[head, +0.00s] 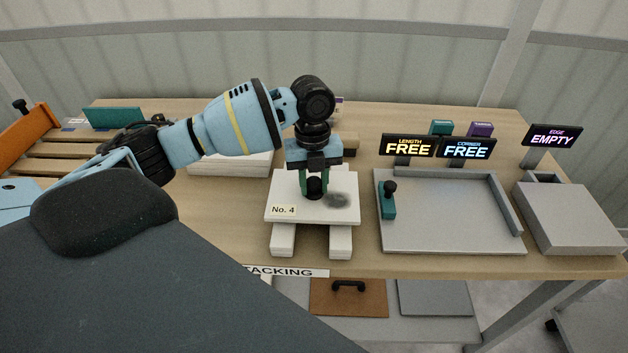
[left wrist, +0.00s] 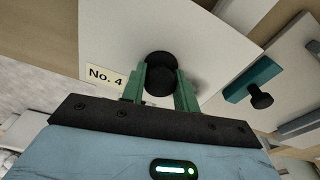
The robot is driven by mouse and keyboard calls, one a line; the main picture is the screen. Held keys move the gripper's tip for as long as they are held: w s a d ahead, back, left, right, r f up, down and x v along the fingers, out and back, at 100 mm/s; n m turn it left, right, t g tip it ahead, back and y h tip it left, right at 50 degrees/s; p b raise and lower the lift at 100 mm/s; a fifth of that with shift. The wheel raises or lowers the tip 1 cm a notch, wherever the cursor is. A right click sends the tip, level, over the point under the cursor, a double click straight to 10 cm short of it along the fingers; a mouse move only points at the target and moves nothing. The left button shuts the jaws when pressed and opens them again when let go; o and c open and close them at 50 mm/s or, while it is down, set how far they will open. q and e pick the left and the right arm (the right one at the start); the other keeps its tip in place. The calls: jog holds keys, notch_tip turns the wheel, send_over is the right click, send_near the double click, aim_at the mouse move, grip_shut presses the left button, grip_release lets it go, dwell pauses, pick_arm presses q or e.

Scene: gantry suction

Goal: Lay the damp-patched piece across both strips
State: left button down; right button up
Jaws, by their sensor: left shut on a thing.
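The damp-patched piece (head: 290,188) is a white panel with a "No. 4" label and a dark grey smudge on its top, right of its middle. It lies across two white strips, the left strip (head: 283,240) and the right strip (head: 341,241), whose front ends stick out below it. My left gripper (head: 316,188) points down over the panel and is shut on a black knob on it. The left wrist view shows the green fingers either side of the knob (left wrist: 160,75) and the panel (left wrist: 205,45) under it. My right gripper is not in view.
To the right is a grey tray (head: 450,242) with a teal block and black knob at its left edge. Signs read "LENGTH FREE" (head: 408,146), "CORNER FREE" (head: 466,148) and "EDGE EMPTY" (head: 552,136). A grey box (head: 572,222) stands far right. White panels (head: 230,165) lie behind left.

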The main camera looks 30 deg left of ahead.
pick_arm(q)
jog(key=shift+f, duration=0.45)
jog(key=c, duration=1)
grip_release()
jog(key=shift+w+a+r, duration=0.1)
jog(key=shift+r, duration=1.2)
jog(key=shift+w+a+r, duration=0.15)
jog(key=shift+r, duration=1.15)
jog(key=shift+w+a+r, duration=0.1)
jog(key=shift+r, duration=1.2)
